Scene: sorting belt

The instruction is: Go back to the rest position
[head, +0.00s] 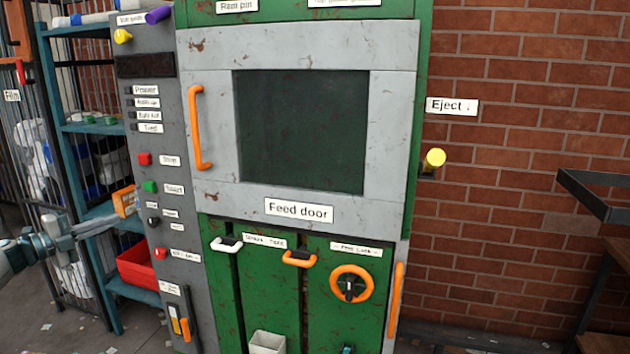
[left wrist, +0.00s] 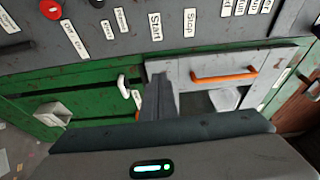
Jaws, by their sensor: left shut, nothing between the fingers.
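My left gripper (head: 98,226) comes in from the left edge in the head view, in front of the blue shelf rack and left of the machine's grey control panel. Its fingers are shut with nothing between them. In the left wrist view the closed fingers (left wrist: 158,97) point toward the machine, which looks tilted there. No contact with the machine shows. My right gripper does not show in either view.
A green baler (head: 225,285) fills the middle, its grey feed door (head: 300,48) closed. The control panel (head: 190,230) has several buttons. A red bin (head: 137,267) sits on the blue rack (head: 110,127). A dark metal frame (head: 590,195) stands at right by the brick wall.

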